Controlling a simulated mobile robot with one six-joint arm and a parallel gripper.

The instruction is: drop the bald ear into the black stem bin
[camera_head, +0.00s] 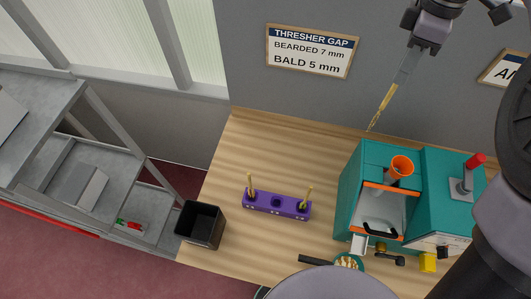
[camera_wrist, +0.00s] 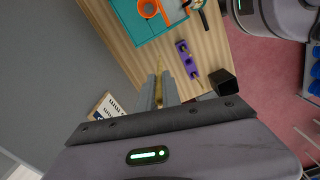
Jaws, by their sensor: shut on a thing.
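My gripper (camera_head: 399,80) is high at the upper right of the head view, above the back edge of the table. It is shut on a slim yellow ear (camera_head: 383,106), which points down and to the left. In the wrist view the ear (camera_wrist: 159,88) shows between the fingers; I cannot tell if it is bald. The black bin (camera_head: 198,243) stands open at the table's left front, well away from the gripper. In the wrist view the bin (camera_wrist: 225,84) is right of the fingers.
A purple rack (camera_head: 277,205) holds two upright ears, with its middle hole empty. The teal thresher (camera_head: 354,190) with an orange funnel (camera_head: 401,166) stands below the gripper. A scoop with yellow grain lies at the front edge. The table's left back is clear.

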